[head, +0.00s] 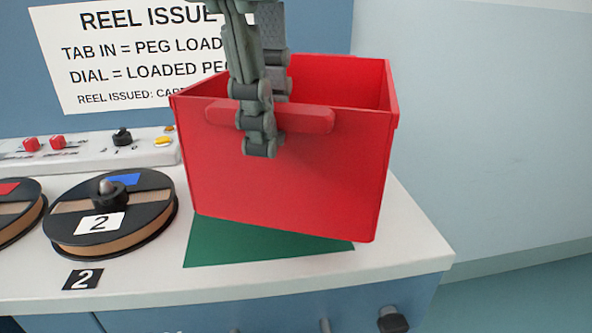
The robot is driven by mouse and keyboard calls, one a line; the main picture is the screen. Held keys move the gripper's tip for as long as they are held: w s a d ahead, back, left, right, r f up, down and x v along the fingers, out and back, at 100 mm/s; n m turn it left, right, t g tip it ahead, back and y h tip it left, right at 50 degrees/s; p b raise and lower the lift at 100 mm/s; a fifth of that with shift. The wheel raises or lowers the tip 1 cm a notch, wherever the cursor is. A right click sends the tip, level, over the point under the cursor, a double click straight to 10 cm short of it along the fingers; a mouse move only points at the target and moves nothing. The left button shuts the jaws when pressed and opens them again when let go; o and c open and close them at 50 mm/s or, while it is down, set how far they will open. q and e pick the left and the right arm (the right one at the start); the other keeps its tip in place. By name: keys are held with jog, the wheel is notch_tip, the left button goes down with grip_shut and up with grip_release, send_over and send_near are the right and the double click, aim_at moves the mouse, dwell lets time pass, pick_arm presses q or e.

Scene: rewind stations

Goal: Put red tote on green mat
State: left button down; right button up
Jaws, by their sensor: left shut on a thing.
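The red tote (285,185) is an open-topped box with a bar handle (310,119) on its near wall. My left gripper (265,122) comes down from above and is shut on the tote at this handle, with one finger in front of it. The green mat (225,245) lies on the white counter, and its front part shows below the tote's near wall. The tote covers the rest of the mat. I cannot tell if the tote's bottom touches the mat or hangs just above it. My right gripper is not in view.
Two black-rimmed reels stand left of the mat, the nearer one (150,217) marked 2. A control strip (88,153) with red, black and yellow knobs runs along the back. A sign (125,70) hangs behind. The counter (400,240) ends close to the tote's right.

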aim_at(300, 173)
pick_arm(q)
jog(key=w+d+f, duration=0.2)
jog(key=w, duration=0.1)
jog(key=shift+w+d+f, duration=0.15)
jog(key=shift+w+f, duration=0.1)
jog(key=shift+w, duration=0.05)
jog(key=x, duration=0.3)
jog(key=shift+s+f+b, duration=0.35)
jog(key=shift+f, duration=0.2)
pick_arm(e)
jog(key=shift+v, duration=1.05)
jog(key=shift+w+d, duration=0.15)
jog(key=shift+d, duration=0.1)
pick_arm(q)
jog(key=c, duration=1.4)
grip_release()
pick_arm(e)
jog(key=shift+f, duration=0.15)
pick_arm(q)
jog(key=shift+o, duration=0.2)
